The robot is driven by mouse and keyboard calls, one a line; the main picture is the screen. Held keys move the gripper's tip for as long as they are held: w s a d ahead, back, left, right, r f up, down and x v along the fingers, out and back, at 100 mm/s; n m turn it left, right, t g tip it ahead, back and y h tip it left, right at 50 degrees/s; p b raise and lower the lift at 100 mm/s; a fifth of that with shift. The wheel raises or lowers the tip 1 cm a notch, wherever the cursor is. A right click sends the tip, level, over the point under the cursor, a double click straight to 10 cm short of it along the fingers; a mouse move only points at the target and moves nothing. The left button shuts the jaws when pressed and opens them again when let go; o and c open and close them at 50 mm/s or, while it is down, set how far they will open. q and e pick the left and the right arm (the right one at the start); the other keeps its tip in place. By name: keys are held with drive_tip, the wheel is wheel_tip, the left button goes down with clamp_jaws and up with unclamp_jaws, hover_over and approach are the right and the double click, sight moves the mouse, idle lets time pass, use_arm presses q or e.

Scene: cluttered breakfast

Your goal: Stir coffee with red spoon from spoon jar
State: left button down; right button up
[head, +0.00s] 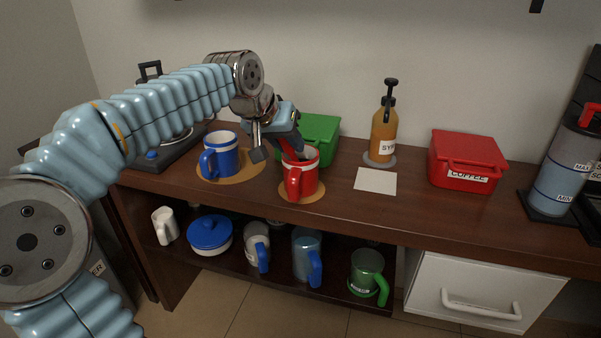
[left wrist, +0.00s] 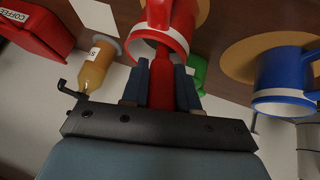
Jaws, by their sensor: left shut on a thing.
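A red mug (head: 302,184) with a white rim stands upright on an orange round mat near the counter's front edge. My left gripper (head: 283,141) is just above and behind it, shut on a red spoon (head: 290,147). In the left wrist view the red spoon (left wrist: 162,82) runs between the fingers of my left gripper (left wrist: 162,88) to the mouth of the red mug (left wrist: 168,32). Its tip is hidden, and I cannot see the coffee inside. I cannot make out a spoon jar. My right gripper is not in view.
A blue mug (head: 221,158) on a mat stands left of the red mug. A green box (head: 321,137) is close behind the gripper. A syrup bottle (head: 384,134), white card (head: 376,181) and red coffee box (head: 466,163) stand rightward. The shelf below holds several mugs.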

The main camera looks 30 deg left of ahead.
use_arm(q)
drive_tip(key=shift+s+a+r+p, duration=0.1)
drive_tip(key=shift+s+r+p, duration=0.1)
drive_tip(key=shift+r+p, duration=0.25)
drive_tip(key=shift+s+a+r+p, duration=0.15)
drive_tip(key=shift+r+p, duration=0.15)
drive_tip(key=shift+r, duration=0.25)
drive_tip(key=shift+w+p+v, duration=0.2)
drive_tip(key=shift+p+v, duration=0.55)
drive_tip(key=shift+v, duration=0.7)
drive_tip(key=shift+w+r+v, duration=0.1)
drive_tip(key=shift+w+v, duration=0.05)
drive_tip(key=shift+v, duration=0.7)
drive_tip(key=shift+w+r+v, duration=0.15)
drive_tip(key=shift+w+v, duration=0.05)
drive_tip(key=shift+v, duration=0.7)
drive_tip(key=shift+w+r+v, duration=0.1)
drive_tip(key=shift+w+v, duration=0.05)
drive_tip(key=shift+v, duration=0.7)
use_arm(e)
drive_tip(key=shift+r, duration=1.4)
use_arm(q)
drive_tip(key=shift+a, duration=0.15)
drive_tip(key=shift+r, duration=2.5)
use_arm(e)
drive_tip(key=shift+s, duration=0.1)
